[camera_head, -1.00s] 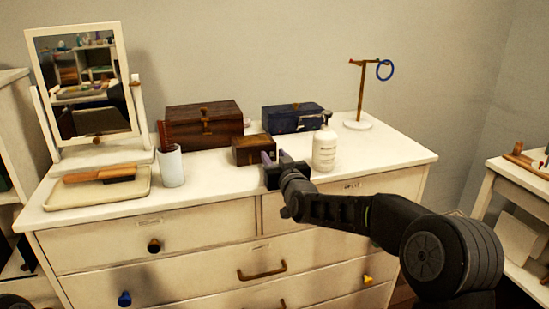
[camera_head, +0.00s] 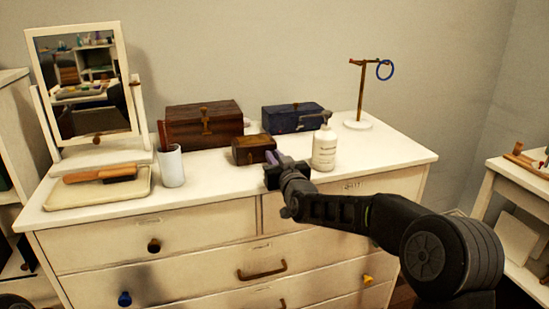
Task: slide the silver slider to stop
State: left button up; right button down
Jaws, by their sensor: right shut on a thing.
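My right gripper (camera_head: 273,160) is at the front right of a small wooden box (camera_head: 251,150) on the white dresser. Its fingers are closed together at the box's front corner, shut on a part of the box that they mostly hide. The box looks closed, with a small metal fitting on its front. I cannot clearly make out a silver slider; it may be hidden behind the fingers. My left gripper is not in view.
A white pump bottle (camera_head: 324,148) stands close right of the gripper. Behind are a larger wooden box (camera_head: 205,127) and a blue box (camera_head: 291,117). A white cup (camera_head: 171,167), a tray (camera_head: 75,200), a mirror (camera_head: 80,85) and a ring stand (camera_head: 358,124) share the dresser top (camera_head: 385,151).

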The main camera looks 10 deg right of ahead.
dwell(0.7)
jog(key=shift+a+b, duration=0.35)
jog(key=shift+a, duration=0.6)
jog(key=c, duration=1.4)
grip_release()
jog(key=shift+s, duration=0.15)
jog(key=s, duration=0.7)
jog(key=shift+s+d, duration=0.3)
